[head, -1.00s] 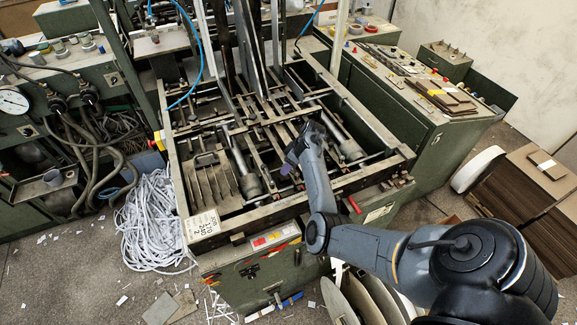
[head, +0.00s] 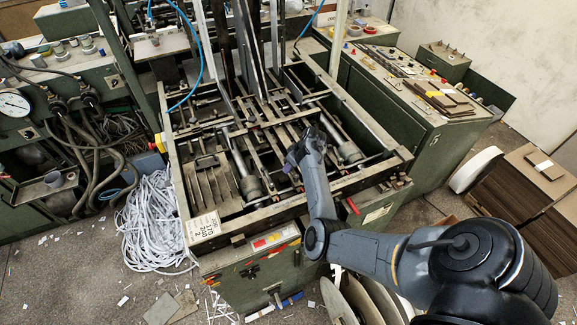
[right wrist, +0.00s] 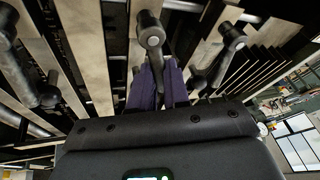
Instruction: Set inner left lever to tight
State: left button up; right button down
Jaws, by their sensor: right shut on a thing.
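The feeder (head: 196,232) is an open green machine with rails and bars inside its frame. My right gripper (head: 288,163) is over the front middle of the frame. In the right wrist view its purple fingers (right wrist: 158,86) are shut on a dark lever (right wrist: 152,38) with a rounded end, which stands up between them. Other dark levers show to its left (right wrist: 46,92) and to its right (right wrist: 231,38). Which lever is the inner left one, and whether it is tight, I cannot tell. The part between the fingertips is partly hidden. My left gripper is not in view.
Light metal bars (right wrist: 88,58) run close around the fingers. A front rail (head: 275,209) lies before the gripper, with a red handle (head: 352,206) at its right. A heap of white strips (head: 152,225) lies on the floor at left.

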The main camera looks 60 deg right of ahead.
jog(key=shift+s+d+m+h+p, duration=0.1)
jog(key=shift+d+m+h+p, duration=0.15)
jog(key=shift+m, duration=0.45)
jog(key=shift+s+d+m+h+p, duration=0.15)
jog(key=shift+m+h+p, duration=0.25)
jog(key=shift+m, duration=0.3)
jog(key=shift+s+d+m+h+p, duration=0.1)
jog(key=shift+d+m+h+p, duration=0.15)
jog(key=shift+m, duration=0.45)
jog(key=c, duration=1.1)
grip_release()
jog(key=shift+s+r, duration=0.1)
jog(key=shift+r, duration=0.05)
jog(key=v, duration=1)
jog(key=shift+r, duration=0.25)
jog(key=shift+s+a, duration=0.1)
jog(key=shift+a, duration=0.05)
